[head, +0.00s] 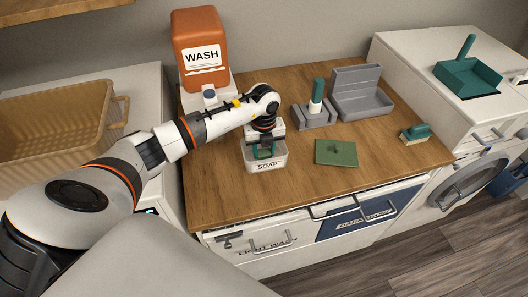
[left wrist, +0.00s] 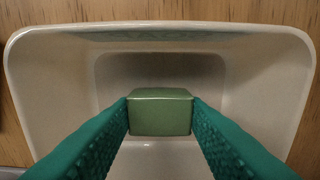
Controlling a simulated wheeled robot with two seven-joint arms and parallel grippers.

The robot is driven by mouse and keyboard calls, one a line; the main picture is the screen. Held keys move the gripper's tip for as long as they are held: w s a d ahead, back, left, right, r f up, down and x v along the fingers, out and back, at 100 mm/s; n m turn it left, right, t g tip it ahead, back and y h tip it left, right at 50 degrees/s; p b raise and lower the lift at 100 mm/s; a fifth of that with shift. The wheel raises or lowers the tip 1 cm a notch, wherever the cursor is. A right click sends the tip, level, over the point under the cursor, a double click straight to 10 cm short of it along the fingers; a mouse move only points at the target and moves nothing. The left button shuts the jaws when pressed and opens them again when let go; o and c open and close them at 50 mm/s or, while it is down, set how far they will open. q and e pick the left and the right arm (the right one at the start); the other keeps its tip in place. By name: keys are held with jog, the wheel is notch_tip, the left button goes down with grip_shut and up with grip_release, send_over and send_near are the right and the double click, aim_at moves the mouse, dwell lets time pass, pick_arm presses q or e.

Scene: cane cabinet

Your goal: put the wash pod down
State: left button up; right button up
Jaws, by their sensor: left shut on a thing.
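The wash pod (left wrist: 160,112) is a small green block. In the left wrist view it is held between the two teal fingers of my left gripper (left wrist: 160,115). Below and around it is the open white tub marked SOAP (left wrist: 55,75). In the head view my left gripper (head: 265,151) points down into the mouth of this tub (head: 267,166), which stands on the wooden counter. The pod is mostly hidden there by the fingers and the tub. I cannot tell whether the pod touches the tub's floor. My right gripper is not in view.
A green square lid (head: 336,153) lies right of the tub. An orange WASH container (head: 201,50) stands behind. A grey holder with a green-topped bottle (head: 316,106), an open grey box (head: 361,96) and a brush (head: 416,134) are further right. The front of the wooden counter (head: 215,205) is clear.

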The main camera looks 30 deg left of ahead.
aim_at(264, 152)
pick_arm(q)
notch_tip(264, 152, up, 9)
jog(key=b, duration=0.2)
jog(key=shift+f+b, duration=0.2)
jog(key=shift+b, duration=0.1)
jog(key=s+d+r+n, duration=0.1)
jog(key=s+d+n, duration=0.5)
jog(key=n, duration=0.7)
jog(key=s+d+n, duration=0.7)
jog(key=s+n, duration=0.2)
jog(key=n, duration=0.4)
jog(key=shift+d+r+n+b, duration=0.3)
jog(key=shift+r, duration=0.1)
